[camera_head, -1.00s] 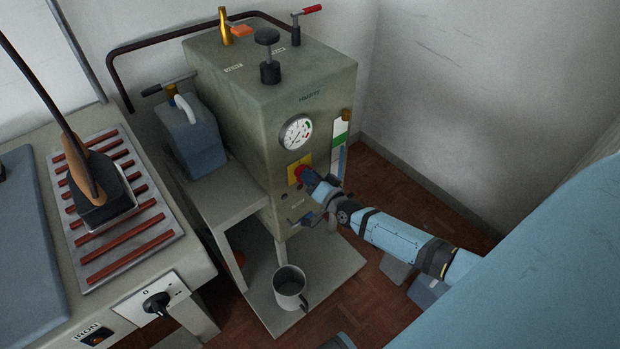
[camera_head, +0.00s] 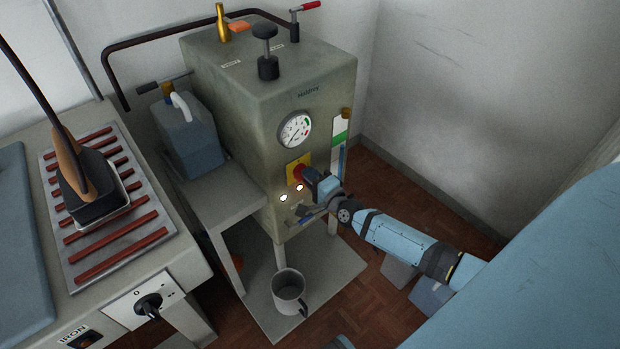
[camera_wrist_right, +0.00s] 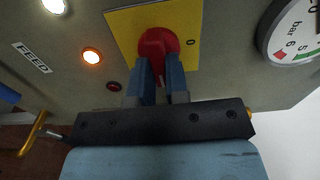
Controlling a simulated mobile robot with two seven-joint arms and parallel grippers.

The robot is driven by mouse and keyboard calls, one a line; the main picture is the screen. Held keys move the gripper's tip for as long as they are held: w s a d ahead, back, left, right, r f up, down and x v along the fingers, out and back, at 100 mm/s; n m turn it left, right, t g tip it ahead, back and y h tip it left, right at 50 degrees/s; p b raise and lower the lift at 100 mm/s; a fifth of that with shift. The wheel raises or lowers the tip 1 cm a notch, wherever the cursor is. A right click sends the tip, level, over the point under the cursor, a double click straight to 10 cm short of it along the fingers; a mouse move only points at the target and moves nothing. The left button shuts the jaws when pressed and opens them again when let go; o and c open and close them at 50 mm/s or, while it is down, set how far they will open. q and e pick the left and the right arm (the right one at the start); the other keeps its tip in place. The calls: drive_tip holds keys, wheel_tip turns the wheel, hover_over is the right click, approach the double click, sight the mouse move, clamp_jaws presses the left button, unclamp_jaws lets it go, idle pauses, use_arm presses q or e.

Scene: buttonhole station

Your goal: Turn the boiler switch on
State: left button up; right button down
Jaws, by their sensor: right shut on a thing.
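The boiler (camera_head: 250,110) is a grey-green cabinet. Its switch is a red knob (camera_head: 298,172) on a yellow plate (camera_head: 291,180), below the pressure gauge (camera_head: 294,130). In the wrist view the red knob (camera_wrist_right: 158,43) sits on the yellow plate (camera_wrist_right: 122,22), with a "0" mark to its right. My right gripper (camera_wrist_right: 160,68) is shut on the knob, and its fingers hide part of it. In the head view my right gripper (camera_head: 309,178) reaches the panel from the right. A white lamp (camera_head: 283,198) and an orange lamp (camera_head: 299,188) glow near the switch. My left gripper is out of view.
A metal mug (camera_head: 289,291) stands on the lower shelf (camera_head: 335,262). A blue-grey can (camera_head: 187,140) stands on the side shelf. An iron (camera_head: 92,199) rests on a slatted stand at left. Open floor lies right of the boiler.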

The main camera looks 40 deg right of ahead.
drive_tip(key=shift+m, duration=0.3)
drive_tip(key=c, duration=1.1)
unclamp_jaws()
use_arm(q)
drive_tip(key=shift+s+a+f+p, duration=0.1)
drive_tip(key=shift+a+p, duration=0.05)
drive_tip(key=shift+p, duration=0.55)
use_arm(e)
drive_tip(key=s, duration=0.9)
drive_tip(key=s+d, duration=0.1)
drive_tip(key=s, duration=0.3)
drive_tip(key=shift+s, duration=0.4)
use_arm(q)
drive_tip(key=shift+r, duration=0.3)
